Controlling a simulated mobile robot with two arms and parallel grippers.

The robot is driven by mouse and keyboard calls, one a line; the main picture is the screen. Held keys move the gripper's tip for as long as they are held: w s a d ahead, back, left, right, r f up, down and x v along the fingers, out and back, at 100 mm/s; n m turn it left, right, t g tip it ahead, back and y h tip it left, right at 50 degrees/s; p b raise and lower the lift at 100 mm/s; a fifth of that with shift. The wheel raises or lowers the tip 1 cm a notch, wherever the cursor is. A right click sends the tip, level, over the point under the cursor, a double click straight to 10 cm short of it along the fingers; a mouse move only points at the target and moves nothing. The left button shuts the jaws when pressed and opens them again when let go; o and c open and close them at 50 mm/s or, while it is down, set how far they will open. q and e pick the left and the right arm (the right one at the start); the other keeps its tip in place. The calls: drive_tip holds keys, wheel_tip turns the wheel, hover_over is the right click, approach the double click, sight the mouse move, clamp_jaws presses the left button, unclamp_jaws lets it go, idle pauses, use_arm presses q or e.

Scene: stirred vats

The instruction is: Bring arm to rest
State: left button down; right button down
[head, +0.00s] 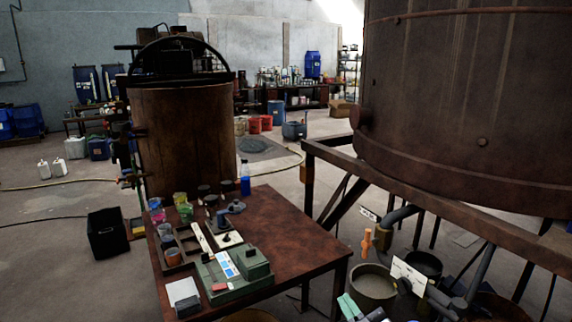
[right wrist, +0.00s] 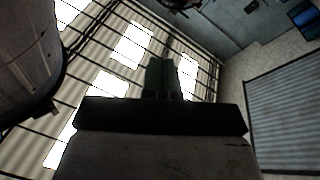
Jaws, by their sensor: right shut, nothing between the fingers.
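My right gripper (head: 350,304) is low in the head view, right of the table, with its teal fingers close together. In the right wrist view the fingers (right wrist: 171,78) show dark green against the bright roof windows. They are shut and hold nothing. They are apart from the table's objects. Parts of my right arm beside the gripper are hard to tell from the pipes and buckets there. My left gripper is not in view.
A rusty brown table (head: 300,243) carries a green device (head: 235,272), a blue bottle (head: 245,181) and several cups. A large rusty vat (head: 465,100) stands on a frame at right, a smaller vat (head: 187,140) behind the table. A black crate (head: 107,234) is on the floor at left.

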drive_tip(key=s+d+f+m+g+h, duration=0.7)
drive_tip(key=s+d+f+h, duration=0.1)
drive_tip(key=s+f, duration=0.45)
drive_tip(key=s+d+f+g, duration=0.1)
drive_tip(key=s+f+g, duration=0.25)
drive_tip(key=s, duration=0.45)
drive_tip(key=s+f+g, duration=0.2)
drive_tip(key=s+g, duration=0.3)
drive_tip(key=s, duration=0.3)
wheel_tip(320, 180, down, 26)
drive_tip(key=g, duration=0.1)
drive_tip(key=s+d+f+g, duration=0.1)
drive_tip(key=s+d+f, duration=0.1)
drive_tip(key=s+f, duration=1.4)
drive_tip(key=shift+s+d, duration=0.2)
drive_tip(key=shift+d, duration=0.2)
